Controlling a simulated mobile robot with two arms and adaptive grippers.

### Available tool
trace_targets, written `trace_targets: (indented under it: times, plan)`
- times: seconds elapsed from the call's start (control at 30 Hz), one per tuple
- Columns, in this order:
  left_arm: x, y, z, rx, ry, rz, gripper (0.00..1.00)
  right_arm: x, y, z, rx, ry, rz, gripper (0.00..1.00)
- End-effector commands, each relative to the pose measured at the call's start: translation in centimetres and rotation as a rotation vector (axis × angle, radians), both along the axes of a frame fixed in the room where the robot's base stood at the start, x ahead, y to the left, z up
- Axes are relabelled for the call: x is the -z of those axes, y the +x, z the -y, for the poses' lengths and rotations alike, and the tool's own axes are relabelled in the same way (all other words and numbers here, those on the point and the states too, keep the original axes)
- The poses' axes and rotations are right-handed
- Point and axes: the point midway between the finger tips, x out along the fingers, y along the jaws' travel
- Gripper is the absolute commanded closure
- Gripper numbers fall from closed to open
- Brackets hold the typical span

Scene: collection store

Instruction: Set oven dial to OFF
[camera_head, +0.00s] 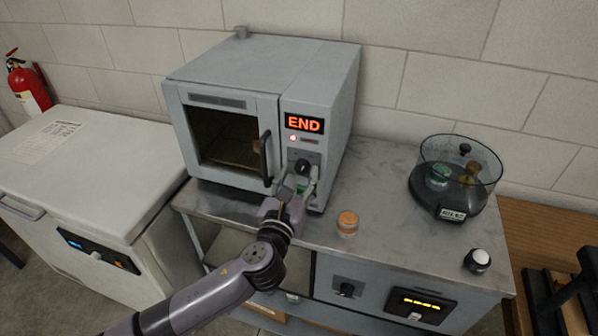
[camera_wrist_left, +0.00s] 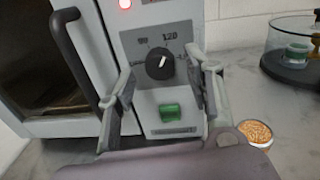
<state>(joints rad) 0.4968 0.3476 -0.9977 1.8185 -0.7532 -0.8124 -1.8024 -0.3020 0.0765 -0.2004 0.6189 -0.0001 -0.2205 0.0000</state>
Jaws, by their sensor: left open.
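The oven (camera_head: 225,125) is a grey box on the counter. Its door is shut and its display (camera_head: 304,124) reads END in orange. The black dial (camera_head: 303,166) sits on the oven's right panel; in the left wrist view the dial (camera_wrist_left: 160,65) has a white pointer mark tilted up and slightly right, with 60 and 120 printed above it. My left gripper (camera_head: 298,186) is in front of the panel. Its fingers (camera_wrist_left: 165,92) are open, one on each side of the dial; I cannot tell whether they touch it. A green switch (camera_wrist_left: 170,112) is below the dial. My right gripper is out of view.
A small orange-topped jar (camera_head: 347,223) stands on the counter (camera_head: 385,185), close to my left gripper. A round glass-walled desiccator (camera_head: 455,180) and a white-topped dark jar (camera_head: 478,260) are further right. The oven door handle (camera_head: 265,158) sticks out left of the dial.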

Motion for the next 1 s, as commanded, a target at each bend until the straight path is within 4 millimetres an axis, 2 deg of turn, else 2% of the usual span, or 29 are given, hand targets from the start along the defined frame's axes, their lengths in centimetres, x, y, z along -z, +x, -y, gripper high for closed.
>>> trace_targets:
  times: [0.2, 0.47, 1.0]
  plan:
    - [-0.02, 1.23, 0.35, 0.000, -0.001, 0.000, 0.53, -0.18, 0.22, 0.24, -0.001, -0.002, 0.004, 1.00]
    - [0.00, 1.27, 0.35, 0.001, -0.001, 0.000, 0.53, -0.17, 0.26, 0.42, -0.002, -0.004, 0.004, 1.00]
    - [0.01, 1.24, 0.34, 0.001, -0.001, 0.000, 0.89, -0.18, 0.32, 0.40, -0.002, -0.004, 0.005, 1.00]
